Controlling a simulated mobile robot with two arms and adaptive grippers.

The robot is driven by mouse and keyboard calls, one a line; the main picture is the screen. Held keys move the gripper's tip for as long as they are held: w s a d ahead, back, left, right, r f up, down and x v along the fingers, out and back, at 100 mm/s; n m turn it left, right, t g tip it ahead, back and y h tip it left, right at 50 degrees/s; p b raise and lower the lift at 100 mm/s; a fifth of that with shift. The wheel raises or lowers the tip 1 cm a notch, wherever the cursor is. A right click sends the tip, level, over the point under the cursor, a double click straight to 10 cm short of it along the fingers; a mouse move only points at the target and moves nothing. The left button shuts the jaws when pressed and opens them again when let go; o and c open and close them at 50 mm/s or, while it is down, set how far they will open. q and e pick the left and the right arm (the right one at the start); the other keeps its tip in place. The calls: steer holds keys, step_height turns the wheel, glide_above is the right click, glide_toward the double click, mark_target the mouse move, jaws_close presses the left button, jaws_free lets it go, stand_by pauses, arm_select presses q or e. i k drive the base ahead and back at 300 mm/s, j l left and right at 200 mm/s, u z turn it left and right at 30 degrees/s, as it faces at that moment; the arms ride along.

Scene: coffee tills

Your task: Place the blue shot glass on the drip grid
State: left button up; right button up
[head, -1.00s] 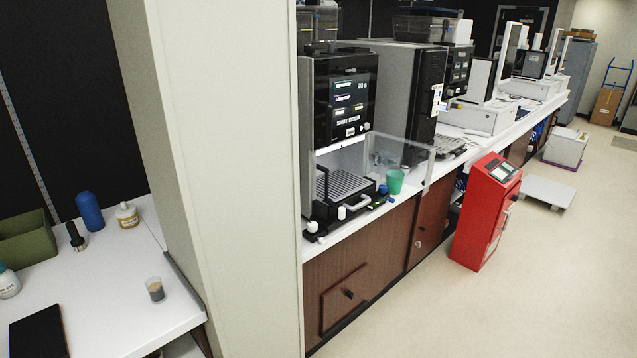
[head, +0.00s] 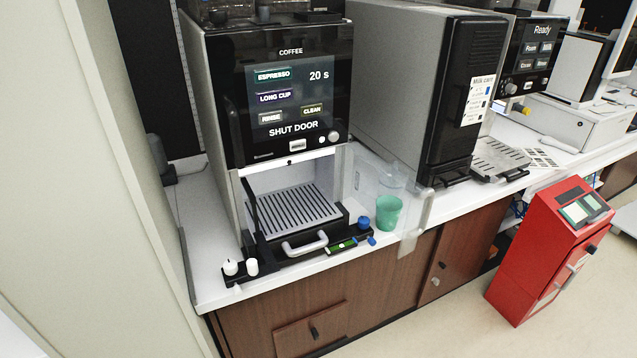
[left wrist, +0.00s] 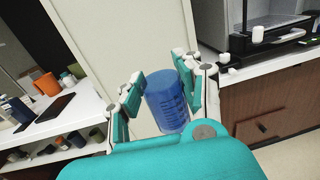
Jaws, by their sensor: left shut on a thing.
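The blue shot glass (left wrist: 165,100) is in the left wrist view, between the teal-padded fingers of my left gripper (left wrist: 160,92). That gripper is shut on it and holds it in front of a pale partition. In the head view the drip grid (head: 290,212) is a slatted tray in the open bay of the coffee machine (head: 270,90). Nothing stands on the grid. The machine's clear door (head: 385,195) stands open to the right, and its screen reads "SHUT DOOR". Neither gripper shows in the head view.
A green cup (head: 389,213) stands right of the grid by the open door. Small blue and white caps and a black rail with a white handle (head: 305,245) lie along the counter front. A red cabinet (head: 550,250) stands on the floor to the right.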

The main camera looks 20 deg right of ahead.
mark_target(285, 202)
steer(key=i+l+u, duration=0.1)
steer(key=l, duration=0.95)
steer(key=i+l+u, duration=0.15)
steer(key=l, duration=0.95)
steer(key=i+l, duration=0.1)
steer(key=i, duration=0.35)
